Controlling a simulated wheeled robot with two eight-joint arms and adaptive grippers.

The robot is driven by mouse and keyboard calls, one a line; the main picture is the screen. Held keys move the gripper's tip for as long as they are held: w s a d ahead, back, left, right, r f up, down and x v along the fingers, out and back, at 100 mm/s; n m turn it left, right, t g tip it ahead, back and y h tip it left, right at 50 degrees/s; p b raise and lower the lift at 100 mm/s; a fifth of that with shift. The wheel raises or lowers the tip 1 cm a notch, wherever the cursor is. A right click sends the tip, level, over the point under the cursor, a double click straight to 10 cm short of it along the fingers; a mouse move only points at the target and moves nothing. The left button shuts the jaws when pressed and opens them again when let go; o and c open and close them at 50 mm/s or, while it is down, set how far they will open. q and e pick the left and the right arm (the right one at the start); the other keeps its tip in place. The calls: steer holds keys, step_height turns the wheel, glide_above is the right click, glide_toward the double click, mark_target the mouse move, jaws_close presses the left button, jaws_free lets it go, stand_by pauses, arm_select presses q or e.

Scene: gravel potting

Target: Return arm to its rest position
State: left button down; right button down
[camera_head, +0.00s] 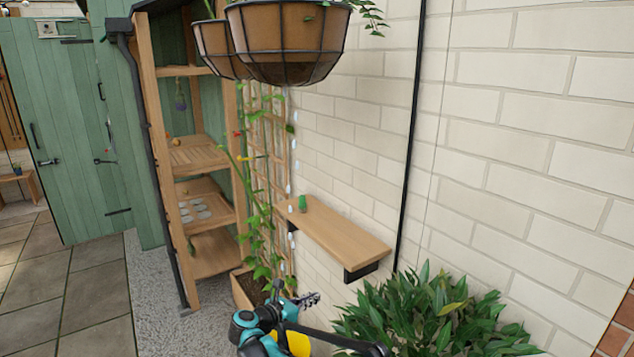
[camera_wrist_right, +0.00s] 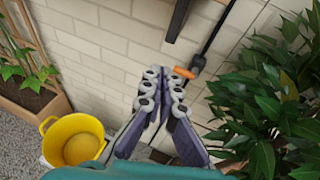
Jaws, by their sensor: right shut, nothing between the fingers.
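My right arm (camera_head: 262,322), teal and black, comes up from the bottom middle of the head view. Its gripper (camera_head: 308,300) is in the air in front of the wall, below the wooden wall shelf. In the wrist view the right gripper's fingers (camera_wrist_right: 160,88) are shut with nothing between them. My left gripper is not in view.
A yellow bucket (camera_wrist_right: 101,126) stands on the ground left of the gripper. A leafy bush (camera_head: 430,315) is close on the right. The wall shelf (camera_head: 335,236), hanging baskets (camera_head: 290,40) and wooden rack (camera_head: 195,158) stand beyond. Paving (camera_head: 95,290) at left is clear.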

steer(key=d+r+n+t+y, duration=0.3)
steer(key=r+n, duration=0.4)
steer(key=r, duration=0.6)
steer(key=d+r+n+t+y, duration=0.2)
steer(key=r+n+t, duration=0.4)
steer(key=r, duration=0.6)
steer(key=s+r+n+y, duration=0.4)
steer(key=s+n+y, duration=0.15)
steer(key=n, duration=0.55)
steer(key=s+d+f+n+g, duration=0.4)
steer(key=s+f+n, duration=0.2)
steer(key=s, duration=0.5)
steer(key=s+d+f+n+g, duration=0.4)
steer(key=s+f+n, duration=0.3)
steer(key=s+f, duration=0.4)
steer(key=s+d+f+n+g, duration=0.4)
steer(key=s+d+f+n, duration=0.2)
steer(key=s+f, duration=0.3)
steer(key=shift+s+d+n+g+h, duration=0.15)
steer(key=shift+s+n+g+h, duration=0.2)
steer(key=shift+s, duration=0.7)
